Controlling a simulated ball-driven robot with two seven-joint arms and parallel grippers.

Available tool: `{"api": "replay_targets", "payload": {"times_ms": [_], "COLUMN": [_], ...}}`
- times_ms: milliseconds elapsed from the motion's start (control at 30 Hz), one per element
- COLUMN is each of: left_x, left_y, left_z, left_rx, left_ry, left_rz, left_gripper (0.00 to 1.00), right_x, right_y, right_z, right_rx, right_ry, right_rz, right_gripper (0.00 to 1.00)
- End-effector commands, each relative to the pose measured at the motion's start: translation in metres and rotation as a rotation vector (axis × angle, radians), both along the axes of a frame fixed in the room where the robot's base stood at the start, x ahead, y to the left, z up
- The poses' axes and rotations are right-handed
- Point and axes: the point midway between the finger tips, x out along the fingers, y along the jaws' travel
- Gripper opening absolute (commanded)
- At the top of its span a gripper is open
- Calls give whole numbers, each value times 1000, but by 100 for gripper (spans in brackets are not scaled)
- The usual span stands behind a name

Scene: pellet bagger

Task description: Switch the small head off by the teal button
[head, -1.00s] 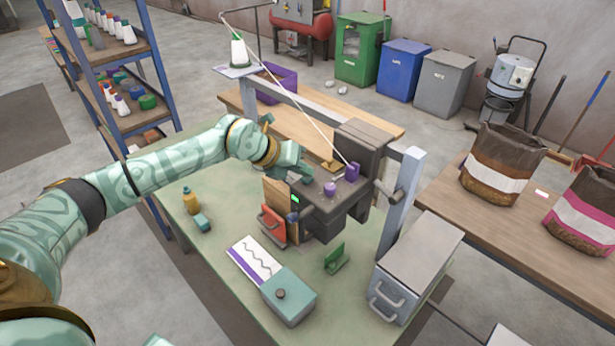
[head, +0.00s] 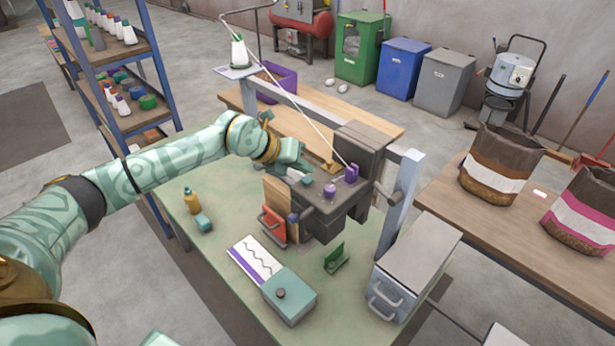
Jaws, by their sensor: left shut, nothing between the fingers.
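The small head (head: 345,200) is a dark grey machine head on the green table (head: 190,225), beside a grey post. A small teal button (head: 307,181) shows on its top near the left end. A purple knob (head: 329,190) and a purple part (head: 352,174) sit to its right. My left gripper (head: 304,169) is shut and empty, just behind and above the teal button. It looks slightly apart from the button, though the exact gap is hard to tell. No green light shows on the head's left end. My right gripper is out of view.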

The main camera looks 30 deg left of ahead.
Motion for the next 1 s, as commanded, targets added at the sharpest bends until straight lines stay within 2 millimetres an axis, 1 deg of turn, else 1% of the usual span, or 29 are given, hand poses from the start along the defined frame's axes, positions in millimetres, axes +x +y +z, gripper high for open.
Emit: {"api": "replay_targets", "payload": {"times_ms": [167,500,600,700,1000], "left_x": [0,0,0,0,0], "left_y": [0,0,0,0,0], "left_z": [8,49,59,62,60], "left_rx": [0,0,0,0,0], "left_ry": [-1,-1,0,0,0], "left_rz": [1,1,0,0,0], "left_gripper": [0,0,0,0,0], "right_x": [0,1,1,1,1], "right_y": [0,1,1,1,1], "right_z": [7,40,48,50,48], "right_rx": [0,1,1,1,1], "right_ry": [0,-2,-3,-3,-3], "right_rz": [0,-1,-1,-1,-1], "right_gripper": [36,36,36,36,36]}}
